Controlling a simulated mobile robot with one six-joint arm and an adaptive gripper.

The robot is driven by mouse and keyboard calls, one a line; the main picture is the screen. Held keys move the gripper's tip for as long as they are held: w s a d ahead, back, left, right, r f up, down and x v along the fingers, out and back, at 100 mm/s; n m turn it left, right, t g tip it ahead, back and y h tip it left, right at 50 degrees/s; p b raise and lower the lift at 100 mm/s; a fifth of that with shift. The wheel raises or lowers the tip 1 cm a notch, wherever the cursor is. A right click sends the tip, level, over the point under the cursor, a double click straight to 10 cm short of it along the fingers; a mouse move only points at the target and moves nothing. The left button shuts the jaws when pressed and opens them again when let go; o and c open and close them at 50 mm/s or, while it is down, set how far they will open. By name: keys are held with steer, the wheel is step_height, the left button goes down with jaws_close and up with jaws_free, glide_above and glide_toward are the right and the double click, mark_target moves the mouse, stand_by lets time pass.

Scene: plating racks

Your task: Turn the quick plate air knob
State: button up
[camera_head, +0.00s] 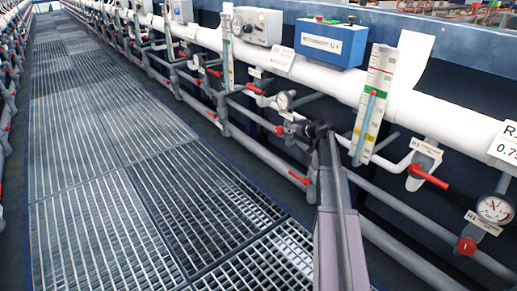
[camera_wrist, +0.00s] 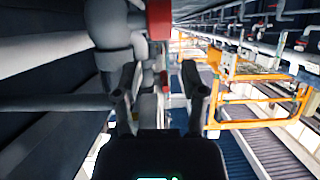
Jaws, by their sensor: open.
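Several red valve handles sit on the pipes along the right side. A red lever (camera_head: 428,176) with a white tag is to the right of my gripper, and a red round knob (camera_head: 466,245) is at the lower right, below a gauge. I cannot tell which one is the quick plate air knob. A red part (camera_wrist: 159,18) shows above the fingers there, cut off by the frame edge.
A thick white pipe (camera_head: 345,83) runs along the rack, carrying a blue box (camera_head: 331,44) and a tall scale (camera_head: 373,105). Grating floor (camera_head: 120,150) on the left is clear. An orange frame (camera_wrist: 255,95) stands at right in the wrist view.

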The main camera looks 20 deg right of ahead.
steer(key=s+a+r+g+p, duration=0.1)
steer(key=s+a+g+p, duration=0.2)
steer(key=a, duration=0.7)
steer(key=s+a+r+g+p, duration=0.2)
steer(key=s+a+g+p, duration=0.2)
steer(key=s+a+p, duration=0.3)
steer(key=shift+s+a+m, duration=0.3)
steer(key=shift+s+a, duration=1.5)
steer(key=shift+s, duration=0.85)
steer(key=shift+r, duration=0.1)
steer(key=s+a+f+m+g+h+p, duration=0.1)
steer(key=s+a+g+h, duration=0.1)
steer(key=s, duration=0.7)
steer(key=s+a+m+g+h+p, duration=0.1)
steer(key=s+a+m+g+h, duration=0.1)
steer(key=s+a, duration=0.5)
steer(key=s+g, duration=0.1)
steer(key=s, duration=0.2)
steer(key=shift+s+a+f+g+h, duration=0.15)
steer(key=shift+f+g+h, duration=0.15)
steer(key=shift+f+g, duration=0.1)
